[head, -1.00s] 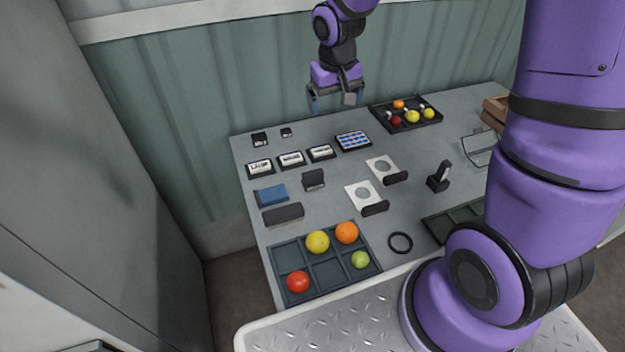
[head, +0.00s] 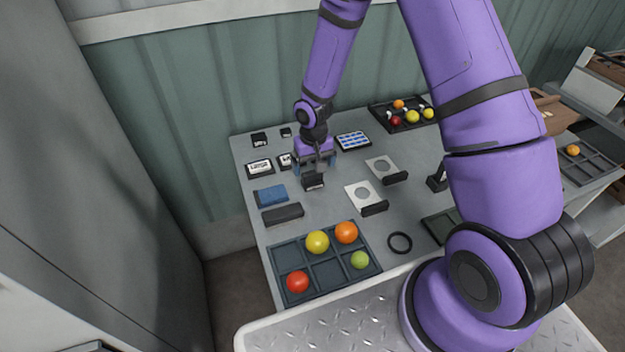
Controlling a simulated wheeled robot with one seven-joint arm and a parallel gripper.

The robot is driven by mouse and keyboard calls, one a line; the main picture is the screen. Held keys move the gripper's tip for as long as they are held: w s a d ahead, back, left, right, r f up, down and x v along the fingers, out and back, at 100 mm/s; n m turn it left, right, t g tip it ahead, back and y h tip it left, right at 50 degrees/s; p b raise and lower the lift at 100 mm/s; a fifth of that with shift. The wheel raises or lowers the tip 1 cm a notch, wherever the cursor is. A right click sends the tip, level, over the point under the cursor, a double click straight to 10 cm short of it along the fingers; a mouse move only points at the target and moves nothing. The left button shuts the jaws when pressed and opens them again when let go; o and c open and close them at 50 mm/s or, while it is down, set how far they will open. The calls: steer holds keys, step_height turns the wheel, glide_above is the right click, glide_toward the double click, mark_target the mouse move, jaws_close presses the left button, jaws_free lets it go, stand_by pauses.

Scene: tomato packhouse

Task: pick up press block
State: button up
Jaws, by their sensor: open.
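A small dark block (head: 313,182), which I take to be the press block, stands on the grey table among the labelled pads and the blue block. My gripper (head: 315,167) is open and points down right over this block. Its fingers are at or just above the block's top, one toward each side. I cannot tell whether they touch it. The gripper hides the block's upper part.
A blue block (head: 270,194) and a long dark block (head: 283,213) lie to the left. A compartment tray (head: 330,274) with colored balls is in front, beside a black ring (head: 400,242).

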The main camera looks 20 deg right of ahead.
mark_target(312, 172)
steer(key=shift+w+f, duration=0.2)
steer(key=shift+f, duration=2.95)
steer(key=c, duration=1)
